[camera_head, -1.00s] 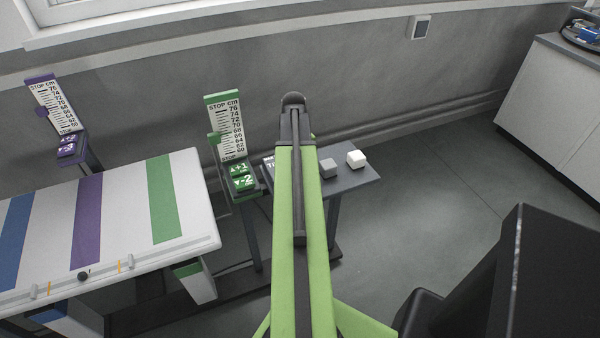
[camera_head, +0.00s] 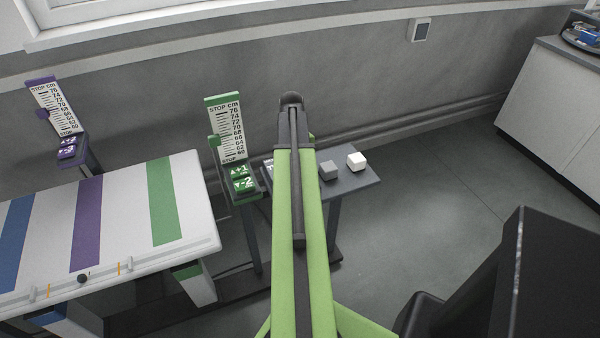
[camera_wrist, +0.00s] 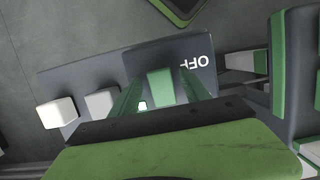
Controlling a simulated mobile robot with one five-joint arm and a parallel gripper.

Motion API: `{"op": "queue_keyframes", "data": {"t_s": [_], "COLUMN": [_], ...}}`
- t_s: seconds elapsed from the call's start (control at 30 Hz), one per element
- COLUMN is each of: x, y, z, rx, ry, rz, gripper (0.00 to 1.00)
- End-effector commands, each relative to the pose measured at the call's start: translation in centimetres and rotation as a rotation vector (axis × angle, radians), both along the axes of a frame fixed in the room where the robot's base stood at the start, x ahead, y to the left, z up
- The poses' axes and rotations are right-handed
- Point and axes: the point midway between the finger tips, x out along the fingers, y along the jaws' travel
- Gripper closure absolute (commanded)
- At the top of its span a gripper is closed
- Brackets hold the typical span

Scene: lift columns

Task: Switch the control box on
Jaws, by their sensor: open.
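The control box (camera_wrist: 195,50) is a dark box with white "OFF" lettering, upside down in the wrist view. A green block (camera_wrist: 160,87) and a small bright white spot (camera_wrist: 142,105) show on it. My gripper (camera_wrist: 158,82) is open, with one finger on each side of the green block as seen from the wrist. I cannot tell whether the fingers touch it. In the head view my green arm covers most of the box, and its left edge (camera_head: 268,166) shows beside the arm. The gripper's fingers are hidden there.
The grey stand (camera_head: 352,182) also holds a grey cube (camera_head: 328,170) and a white cube (camera_head: 357,161). A green height scale (camera_head: 228,130) with buttons stands just left. A striped white table (camera_head: 122,215) fills the left.

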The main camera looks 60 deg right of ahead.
Motion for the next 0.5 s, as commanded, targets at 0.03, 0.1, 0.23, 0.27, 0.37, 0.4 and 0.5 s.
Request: {"op": "queue_keyframes", "data": {"t_s": [0.03,0.1,0.23,0.27,0.37,0.4,0.5], "x": [0.1,0.2,0.7,0.8,1.3,1.5,2.0], "y": [-0.1,-0.2,-0.5,-0.6,-1.0,-1.1,-1.5], "z": [0.6,1.4,3.8,4.4,6.8,7.7,10.0], "rx": [0.0,0.0,0.0,0.0,0.0,0.0,0.0], "ry": [0.0,0.0,0.0,0.0,0.0,0.0,0.0], "rz": [0.0,0.0,0.001,0.001,0.001,0.001,0.001], "gripper": [0.45,0.45,0.45,0.45,0.45,0.45,0.45]}}
